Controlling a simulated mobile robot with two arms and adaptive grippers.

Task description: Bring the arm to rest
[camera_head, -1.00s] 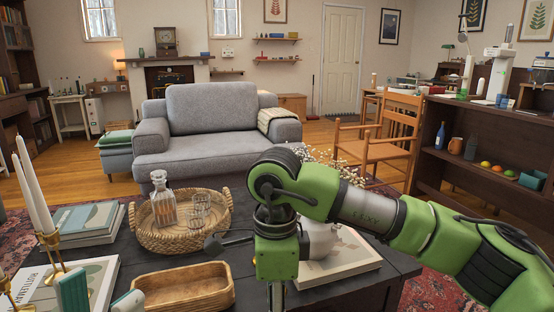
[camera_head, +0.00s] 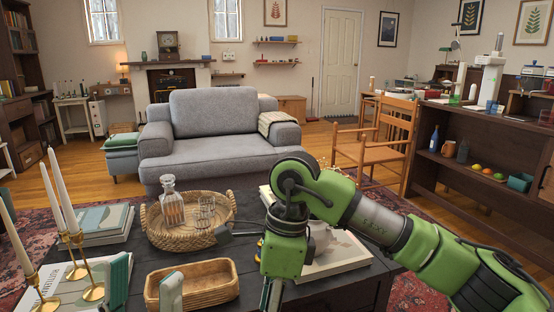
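My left gripper (camera_head: 144,287) shows at the bottom left as two teal finger pads held apart, with nothing between them. My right arm, green and black, reaches in from the right edge and bends down over the table. Its wrist is in front of the white vase and book. My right gripper points down and is mostly cut off by the bottom edge, so its fingers cannot be made out.
The dark coffee table (camera_head: 235,268) holds a wooden tray (camera_head: 208,289), a wicker tray (camera_head: 180,238) with a decanter (camera_head: 172,206) and glasses, books (camera_head: 100,226), and brass candlesticks (camera_head: 92,291) with tall candles close to my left gripper. A grey sofa (camera_head: 215,145) stands behind, a wooden chair (camera_head: 372,152) right.

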